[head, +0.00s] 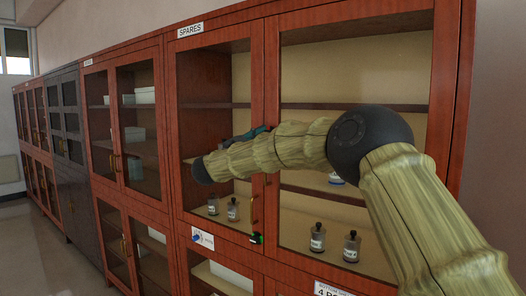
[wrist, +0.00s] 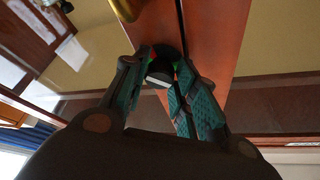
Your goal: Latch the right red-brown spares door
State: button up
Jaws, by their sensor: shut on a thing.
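The right red-brown spares door (head: 447,120) is glazed and stands at the right of the cabinet under the SPARES label (head: 191,30). It looks closed or nearly so beside the left spares door (head: 170,110). My gripper (wrist: 163,66) is at the meeting stiles of the two doors. Its teal fingers are shut on a small dark knob (wrist: 160,79) with a white mark, with red and green spots beside it. A brass handle (wrist: 125,8) is near the fingertips. In the head view my arm hides most of the gripper and the knob.
Several small bottles (head: 317,238) stand on shelves behind the glass. More red-brown cabinets and a dark cabinet (head: 68,150) run to the left. Floor (head: 35,255) is free at lower left.

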jog(key=m+g+b, duration=0.1)
jog(key=m+b, duration=0.1)
jog(key=m, duration=0.1)
jog(key=m+g+b, duration=0.2)
jog(key=m, duration=0.2)
jog(key=m+g+b, duration=0.1)
jog(key=m+b, duration=0.2)
jog(key=m, duration=0.1)
jog(key=shift+w+a+r+g, duration=0.15)
jog(key=shift+a+r+g, duration=0.05)
jog(key=shift+r+g, duration=0.1)
jog(key=shift+m, duration=0.4)
jog(key=o, duration=1)
jog(key=v, duration=1.2)
jog(key=shift+r, duration=0.2)
